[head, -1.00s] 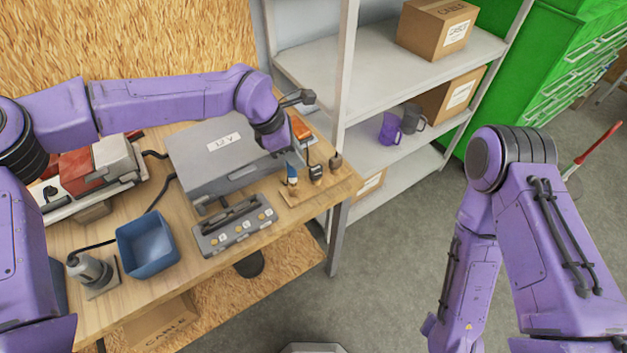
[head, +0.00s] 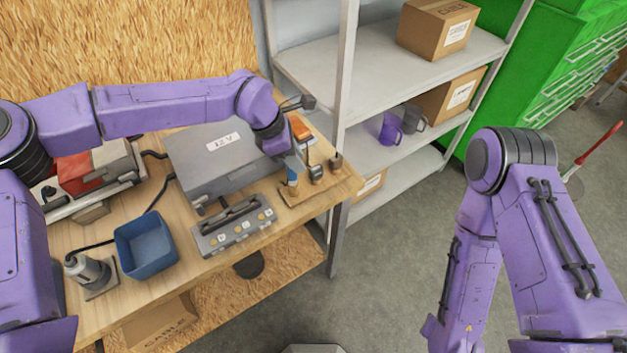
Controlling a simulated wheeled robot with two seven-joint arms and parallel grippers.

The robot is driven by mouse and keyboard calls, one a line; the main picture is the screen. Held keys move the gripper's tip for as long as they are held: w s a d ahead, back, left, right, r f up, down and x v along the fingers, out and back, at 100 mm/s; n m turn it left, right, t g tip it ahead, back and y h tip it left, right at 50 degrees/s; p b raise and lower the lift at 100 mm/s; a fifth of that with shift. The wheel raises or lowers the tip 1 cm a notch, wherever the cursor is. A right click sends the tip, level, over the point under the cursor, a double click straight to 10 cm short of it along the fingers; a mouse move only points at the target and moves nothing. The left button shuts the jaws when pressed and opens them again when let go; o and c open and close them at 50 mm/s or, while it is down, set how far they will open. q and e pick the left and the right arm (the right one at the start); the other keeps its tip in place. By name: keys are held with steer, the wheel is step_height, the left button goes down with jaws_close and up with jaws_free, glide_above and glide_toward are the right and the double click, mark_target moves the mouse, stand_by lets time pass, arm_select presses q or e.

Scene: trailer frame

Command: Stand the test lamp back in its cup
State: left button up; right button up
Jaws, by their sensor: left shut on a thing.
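A wooden board (head: 308,187) lies at the right end of the workbench and bears a few small upright things. My left gripper (head: 290,165) points down over the board's left end. It is shut on a slim thing with a blue part (head: 292,179), which looks like the test lamp. This thing is nearly upright, with its lower end at the board. I cannot tell whether it is inside a cup, as the details are too small. A small grey thing (head: 316,173) and a dark one (head: 336,161) stand to its right. My right gripper is out of view.
A grey case (head: 215,165) marked 12 V lies just left of the board. A grey switch panel (head: 233,232) is in front of it. A blue bin (head: 146,246) stands further left. A shelf post (head: 342,130) rises close on the right.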

arm_select(q)
steer(key=shift+f, duration=0.3)
steer(key=o, duration=1.2)
step_height(320, 180, up, 3)
steer(key=shift+f+p, duration=0.2)
steer(key=shift+p, duration=0.85)
step_height(320, 180, up, 2)
steer(key=shift+r+p, duration=0.1)
steer(key=shift+p, duration=0.45)
steer(key=shift+r, duration=1.15)
